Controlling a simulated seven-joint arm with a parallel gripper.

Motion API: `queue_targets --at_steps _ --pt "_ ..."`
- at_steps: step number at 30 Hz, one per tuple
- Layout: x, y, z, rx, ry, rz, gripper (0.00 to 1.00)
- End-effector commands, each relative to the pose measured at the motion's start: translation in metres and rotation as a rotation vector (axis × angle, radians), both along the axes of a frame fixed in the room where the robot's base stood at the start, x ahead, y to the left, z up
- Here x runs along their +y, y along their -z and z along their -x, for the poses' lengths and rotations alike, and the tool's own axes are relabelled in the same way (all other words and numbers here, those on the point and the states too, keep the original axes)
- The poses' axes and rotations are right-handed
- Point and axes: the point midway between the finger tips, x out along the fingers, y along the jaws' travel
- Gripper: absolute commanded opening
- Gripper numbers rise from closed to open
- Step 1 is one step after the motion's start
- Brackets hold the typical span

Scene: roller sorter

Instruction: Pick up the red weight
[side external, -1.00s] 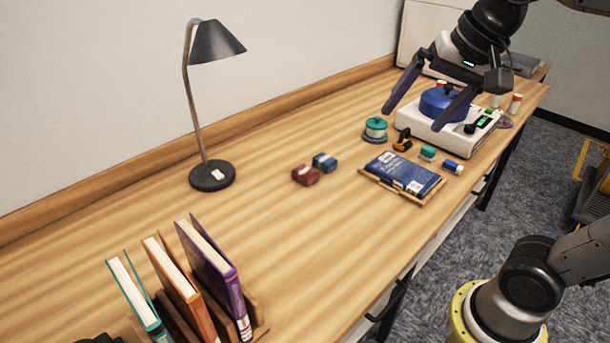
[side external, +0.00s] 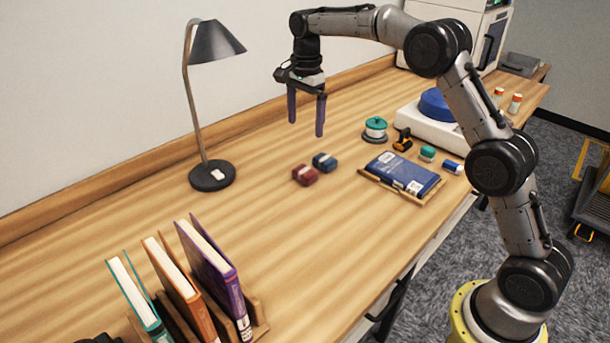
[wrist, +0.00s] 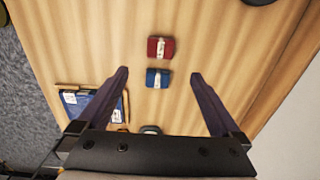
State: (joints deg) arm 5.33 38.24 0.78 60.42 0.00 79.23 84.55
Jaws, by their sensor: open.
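The red weight (side external: 305,175) is a small dark red block with a pale label, lying on the wooden table. It also shows in the wrist view (wrist: 161,48), beyond the fingertips. A similar blue weight (side external: 325,161) lies close beside it. In the wrist view the blue weight (wrist: 158,79) sits nearer, about midway between the fingers. My gripper (side external: 306,130) is open and empty, fingers pointing down, in the air above the table near the two weights. In the wrist view my gripper (wrist: 159,76) has its fingers wide apart.
A desk lamp (side external: 211,176) stands left of the weights. Upright books (side external: 205,270) are at the front left. A tray with a blue packet (side external: 403,173), a green-topped spool (side external: 375,130) and a white device (side external: 430,126) are to the right. The table around the weights is clear.

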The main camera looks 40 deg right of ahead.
Motion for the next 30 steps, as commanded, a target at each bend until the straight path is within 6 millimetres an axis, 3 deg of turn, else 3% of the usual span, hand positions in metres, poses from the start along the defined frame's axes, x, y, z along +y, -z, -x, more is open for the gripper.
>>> queue_targets --at_steps 15,23,30 --pt "-0.002 0.083 0.0 0.026 0.002 -0.002 1.0" --pt "-0.003 0.102 0.0 0.025 0.002 -0.002 1.0" --pt "-0.004 0.135 -0.005 0.027 0.002 -0.003 1.0"
